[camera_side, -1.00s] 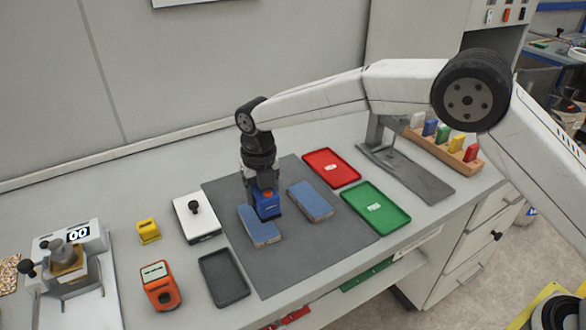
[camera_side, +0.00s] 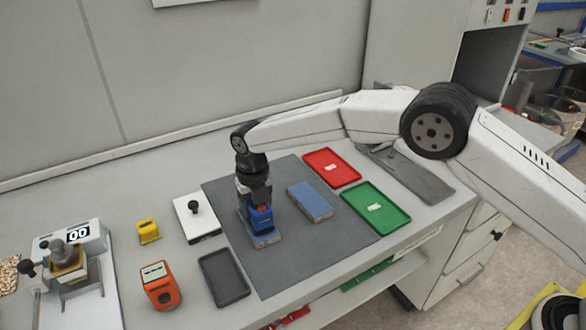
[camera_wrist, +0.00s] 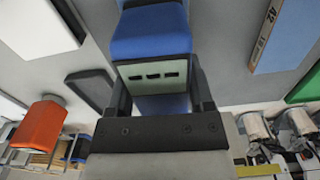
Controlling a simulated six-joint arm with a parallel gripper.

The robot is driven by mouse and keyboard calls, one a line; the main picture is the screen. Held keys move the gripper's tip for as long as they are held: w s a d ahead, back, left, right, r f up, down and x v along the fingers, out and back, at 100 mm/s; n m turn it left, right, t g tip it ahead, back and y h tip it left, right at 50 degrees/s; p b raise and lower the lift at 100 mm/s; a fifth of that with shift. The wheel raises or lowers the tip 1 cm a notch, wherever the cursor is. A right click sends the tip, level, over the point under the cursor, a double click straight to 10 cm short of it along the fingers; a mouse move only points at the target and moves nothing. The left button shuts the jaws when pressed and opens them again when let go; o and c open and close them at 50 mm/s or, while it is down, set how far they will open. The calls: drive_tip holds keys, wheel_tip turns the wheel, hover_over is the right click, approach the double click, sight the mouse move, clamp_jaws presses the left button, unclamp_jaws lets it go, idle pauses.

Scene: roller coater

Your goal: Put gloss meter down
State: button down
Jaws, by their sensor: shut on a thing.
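A red tray (camera_side: 331,167) and a green tray (camera_side: 376,207) lie right of the panels. A black tray (camera_side: 223,277), a white plate with a black knob (camera_side: 197,220), an orange device (camera_side: 160,286) and a yellow block (camera_side: 148,231) stand to the left. The mat's front (camera_side: 290,266) is free.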

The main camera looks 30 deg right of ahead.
drive_tip(key=shift+f, duration=0.2)
unclamp_jaws()
drive_tip(key=shift+f, duration=0.1)
wheel_tip(320, 180, up, 12)
drive_tip(key=shift+r, duration=0.2)
idle(0.7)
drive_tip(key=shift+d, duration=0.1)
idle(0.4)
